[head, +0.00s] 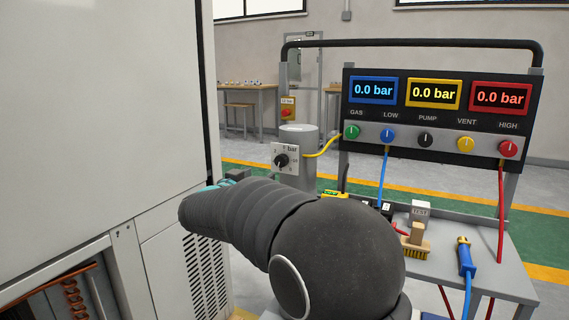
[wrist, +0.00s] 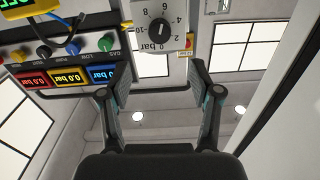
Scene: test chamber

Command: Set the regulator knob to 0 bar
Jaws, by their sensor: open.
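The regulator knob (head: 281,160) is a small black knob on a white dial plate marked "bar", in front of a grey cylinder (head: 298,140). In the wrist view the knob (wrist: 158,32) shows upside down at top centre, with numbers up to 10 around it. Its pointer setting is too small to read surely. My gripper (wrist: 156,82) is open and empty; its two fingers lie below the knob in that picture, apart from it. In the head view my dark arm hides most of the gripper; only a teal bit shows at the arm's far end.
A tall white cabinet (head: 100,120) stands close on the left.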

